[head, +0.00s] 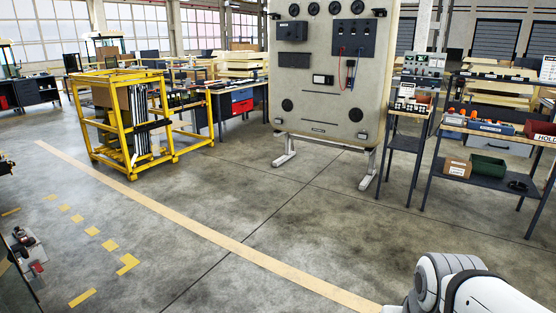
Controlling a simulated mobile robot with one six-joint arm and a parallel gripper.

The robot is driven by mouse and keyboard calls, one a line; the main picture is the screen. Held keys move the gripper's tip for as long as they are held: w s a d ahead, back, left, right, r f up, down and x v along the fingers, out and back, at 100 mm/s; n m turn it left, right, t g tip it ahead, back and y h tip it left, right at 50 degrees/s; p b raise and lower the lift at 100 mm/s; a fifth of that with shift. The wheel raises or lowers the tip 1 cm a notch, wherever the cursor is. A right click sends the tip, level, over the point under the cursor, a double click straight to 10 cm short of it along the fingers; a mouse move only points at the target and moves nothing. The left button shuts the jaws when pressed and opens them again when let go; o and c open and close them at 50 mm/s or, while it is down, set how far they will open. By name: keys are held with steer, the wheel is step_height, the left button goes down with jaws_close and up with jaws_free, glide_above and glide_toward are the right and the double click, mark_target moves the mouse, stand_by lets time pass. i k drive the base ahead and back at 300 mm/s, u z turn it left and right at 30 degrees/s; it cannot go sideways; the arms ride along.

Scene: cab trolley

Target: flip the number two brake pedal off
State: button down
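I cannot make out a number two brake pedal in the head view. A large beige panel (325,95) stands upright on a grey metal stand across the floor. My arm's white links show at the bottom right corner. My gripper is out of view.
A yellow wheeled frame trolley (128,125) stands left of the panel. Workbenches stand behind it, and a shelf unit (480,180) with a green bin (488,168) stands at right. Partly cut-off equipment (25,250) is at the left edge. The middle floor is clear.

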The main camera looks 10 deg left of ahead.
mark_target(37, 266)
steer(key=u, duration=0.3)
steer(key=i, duration=1.65)
steer(key=u, duration=1.7)
steer(key=i, duration=1.05)
steer(key=u, duration=0.7)
steer(key=k, duration=0.7)
steer(key=u, duration=0.15)
steer(key=i, duration=0.8)
steer(key=z, duration=0.1)
steer(key=k, duration=1.05)
